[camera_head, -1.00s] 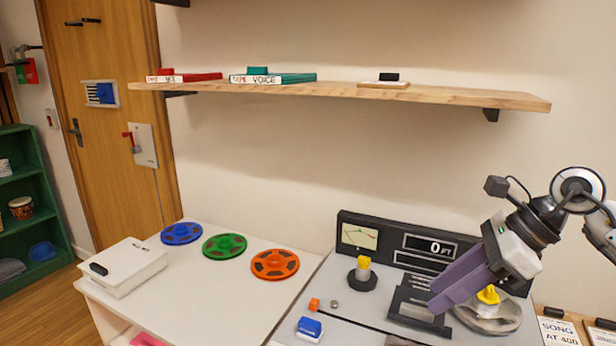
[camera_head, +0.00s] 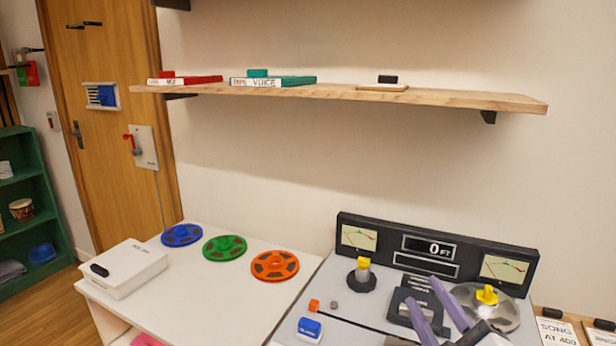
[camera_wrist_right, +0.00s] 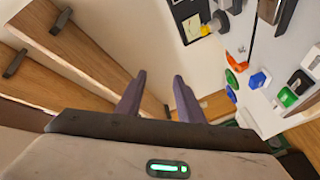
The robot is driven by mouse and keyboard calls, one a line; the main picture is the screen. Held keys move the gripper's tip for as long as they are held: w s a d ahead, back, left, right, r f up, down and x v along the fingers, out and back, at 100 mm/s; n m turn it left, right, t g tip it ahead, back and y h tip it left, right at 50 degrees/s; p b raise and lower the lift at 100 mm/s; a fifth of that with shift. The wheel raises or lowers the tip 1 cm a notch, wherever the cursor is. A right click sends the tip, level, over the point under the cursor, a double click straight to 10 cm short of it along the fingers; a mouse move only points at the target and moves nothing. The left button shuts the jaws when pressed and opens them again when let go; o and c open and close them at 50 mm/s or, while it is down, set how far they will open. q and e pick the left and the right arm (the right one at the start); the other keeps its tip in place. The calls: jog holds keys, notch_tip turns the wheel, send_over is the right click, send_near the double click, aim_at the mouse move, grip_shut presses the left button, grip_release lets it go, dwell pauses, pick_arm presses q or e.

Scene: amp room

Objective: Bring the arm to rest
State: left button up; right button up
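My right gripper (camera_head: 422,291) is low in the head view, in front of the tape machine (camera_head: 520,262). Its two purple fingers are apart with nothing between them. The right wrist view also shows the right gripper (camera_wrist_right: 159,78) open and empty, with the tape machine (camera_wrist_right: 213,22) beyond it at upper right. Most of my right arm is below the picture. My left gripper is in neither view.
The machine carries a grey reel (camera_head: 510,316) with a yellow knob and a black hub (camera_head: 362,283). Blue (camera_head: 181,234), green (camera_head: 225,247) and orange (camera_head: 275,265) reels lie on the white table (camera_head: 225,310) beside a white box (camera_head: 123,267). A wooden shelf (camera_head: 450,97) hangs above.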

jog(key=s+d+f+m+g+h, duration=0.1)
jog(key=s+d+f+m+g, duration=0.2)
jog(key=s+f, duration=0.4)
jog(key=s+d+f+m+g+h, duration=0.1)
jog(key=s+f+m+g, duration=0.3)
jog(key=f, duration=0.5)
jog(key=s+a+f+m+g+y, duration=0.1)
jog(key=s+f+g, duration=0.35)
jog(key=s, duration=0.45)
jog(key=s+a+f+m+g, duration=0.1)
jog(key=s+f+m+g, duration=0.15)
jog(key=s+f, duration=0.4)
jog(key=w+a+f+t+b, duration=0.1)
jog(key=a+f+b, duration=0.1)
jog(key=f, duration=0.4)
jog(key=a+f+t+y+b, duration=0.1)
jog(key=a+f+t+b, duration=0.1)
jog(key=f+b, duration=0.2)
jog(key=w+a+f+n+t+y+b, duration=0.1)
jog(key=a+f+b, duration=0.1)
jog(key=f+b, duration=0.2)
notch_tip(320, 180, down, 4)
jog(key=shift+w+a+r, duration=0.15)
jog(key=shift+w, duration=0.15)
